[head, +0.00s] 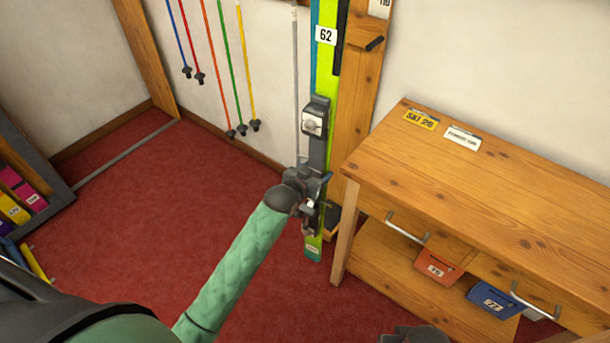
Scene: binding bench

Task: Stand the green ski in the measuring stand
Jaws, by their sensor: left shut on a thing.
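The green ski (325,75), with a white label reading 62 and a teal edge, is upright in front of the back wall. Its dark binding sits around its middle, and its lower end (313,248) shows below my gripper. My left gripper (314,192) is shut on the ski below the binding. The measuring stand is a wooden post (361,95) with a dark slider just right of the ski; its foot is partly hidden by the ski and gripper. I cannot tell whether the ski's end touches the floor. My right gripper (415,335) is barely visible at the bottom edge; its jaws are unclear.
A wooden bench (480,190) with yellow and white tags stands right of the stand, with orange and blue bins below. Several coloured poles (222,70) hang on the wall. A dark rack (35,175) is at far left. Red carpet between is clear.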

